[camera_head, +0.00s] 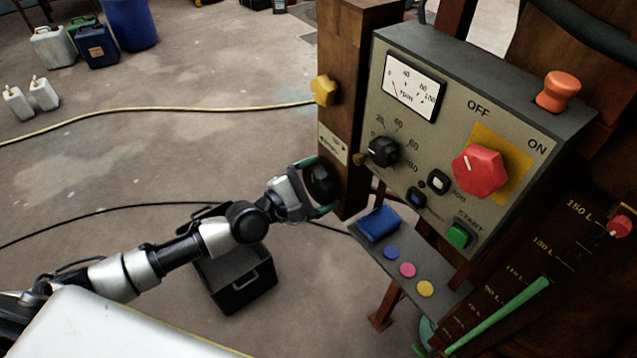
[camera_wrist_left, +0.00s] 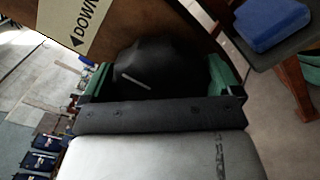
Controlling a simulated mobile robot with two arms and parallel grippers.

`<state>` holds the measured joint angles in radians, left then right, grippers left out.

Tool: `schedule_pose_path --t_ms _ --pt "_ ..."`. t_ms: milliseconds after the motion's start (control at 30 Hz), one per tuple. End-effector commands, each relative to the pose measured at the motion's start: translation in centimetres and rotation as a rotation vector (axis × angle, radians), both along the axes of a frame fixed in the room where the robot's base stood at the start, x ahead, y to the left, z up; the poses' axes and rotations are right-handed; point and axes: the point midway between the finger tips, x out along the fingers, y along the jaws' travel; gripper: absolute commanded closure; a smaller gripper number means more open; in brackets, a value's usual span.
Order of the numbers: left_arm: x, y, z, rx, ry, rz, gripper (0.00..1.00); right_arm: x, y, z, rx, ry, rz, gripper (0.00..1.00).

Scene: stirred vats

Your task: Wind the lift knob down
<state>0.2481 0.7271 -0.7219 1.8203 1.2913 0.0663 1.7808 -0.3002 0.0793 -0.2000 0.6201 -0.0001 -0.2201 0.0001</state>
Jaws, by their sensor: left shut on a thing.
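The black lift knob (camera_head: 321,184) sits on the side of a brown wooden post, below a label with an arrow. In the left wrist view the knob (camera_wrist_left: 160,72) is dark with a pale pointer line, and the label (camera_wrist_left: 85,22) beside it reads "DOWN" with an arrow. My left gripper (camera_head: 318,187) has its green-tipped fingers on either side of the knob and is shut on it. The gripper also shows in the left wrist view (camera_wrist_left: 160,88). My right gripper is not in view.
Right of the post stands a grey control panel (camera_head: 400,115) with a red switch (camera_head: 479,170). Below it a shelf (camera_head: 375,250) holds a blue block and coloured discs. A black crate (camera_head: 237,285) stands on the floor under my left arm. A yellow knob (camera_head: 323,90) is higher on the post.

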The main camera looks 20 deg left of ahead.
Motion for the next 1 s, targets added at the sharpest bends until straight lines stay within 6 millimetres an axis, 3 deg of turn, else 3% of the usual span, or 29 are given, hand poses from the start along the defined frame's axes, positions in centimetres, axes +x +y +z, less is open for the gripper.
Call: schedule_pose_path --t_ms 200,233,267,567,1000 --pt "-0.1 -0.1 -0.2 -0.006 0.011 -0.002 0.31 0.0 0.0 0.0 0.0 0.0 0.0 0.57" --pt "-0.1 -0.1 -0.2 -0.006 0.011 -0.002 0.03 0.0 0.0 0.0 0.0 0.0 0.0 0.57" --pt "-0.1 -0.1 -0.2 -0.006 0.011 -0.002 0.0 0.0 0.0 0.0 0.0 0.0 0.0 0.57" --pt "-0.4 0.3 -0.2 -0.003 0.006 0.0 0.0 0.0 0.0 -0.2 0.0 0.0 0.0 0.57" --pt "-6.6 5.0 -0.5 0.0 0.009 -0.003 0.0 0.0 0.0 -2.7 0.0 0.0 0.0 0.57"
